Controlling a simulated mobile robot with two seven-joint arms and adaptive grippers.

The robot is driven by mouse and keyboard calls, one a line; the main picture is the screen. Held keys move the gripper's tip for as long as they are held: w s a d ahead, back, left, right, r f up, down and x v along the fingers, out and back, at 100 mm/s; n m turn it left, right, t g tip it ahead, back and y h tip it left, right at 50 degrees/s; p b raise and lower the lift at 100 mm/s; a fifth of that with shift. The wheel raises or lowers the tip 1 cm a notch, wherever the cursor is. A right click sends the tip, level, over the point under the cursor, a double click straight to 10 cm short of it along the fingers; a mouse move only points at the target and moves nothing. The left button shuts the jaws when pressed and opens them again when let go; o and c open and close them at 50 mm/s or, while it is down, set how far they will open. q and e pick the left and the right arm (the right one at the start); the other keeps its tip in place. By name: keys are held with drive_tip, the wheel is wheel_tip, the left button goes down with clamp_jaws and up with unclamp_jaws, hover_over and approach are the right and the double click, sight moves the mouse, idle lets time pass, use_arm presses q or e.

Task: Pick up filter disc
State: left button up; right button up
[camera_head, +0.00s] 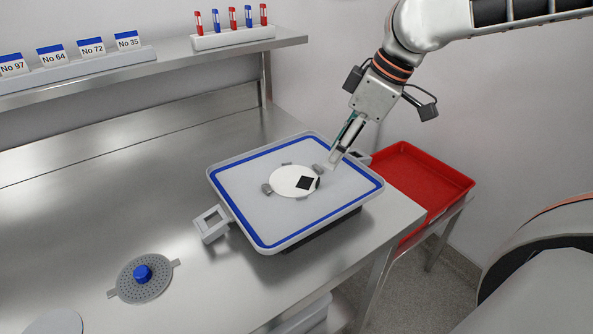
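A white round disc (288,181) with a black square mark, which looks like the filter disc, lies near the middle of a blue-edged tray (253,229). Small grey holders (267,189) sit around the disc's edge. My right gripper (334,160) reaches down from the upper right. Its fingertips are over the tray, just beyond the disc's upper right side and apart from it. The fingers are seen edge-on, so I cannot tell whether they are open or shut; no object shows in them. My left gripper is not in view.
A perforated disc with a blue knob (142,274) lies on the steel bench (150,190) at left. A partly cut-off pale disc (56,323) is nearby. A red bin (425,177) stands right of the bench. A shelf behind holds numbered cards (52,55) and a vial rack (232,38).

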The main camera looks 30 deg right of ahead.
sight(318, 180)
drive_tip(key=shift+a+f, duration=0.15)
drive_tip(key=shift+f, duration=0.35)
drive_tip(key=b+x, duration=0.2)
drive_tip(key=x, duration=0.4)
drive_tip(key=shift+s+a+f+b, duration=0.1)
drive_tip(key=shift+f+b, duration=0.05)
drive_tip(key=shift+b, duration=0.25)
drive_tip(key=shift+a+f, duration=0.1)
drive_tip(key=shift+f, duration=0.15)
drive_tip(key=shift+r, duration=0.1)
drive_tip(key=c, duration=0.8)
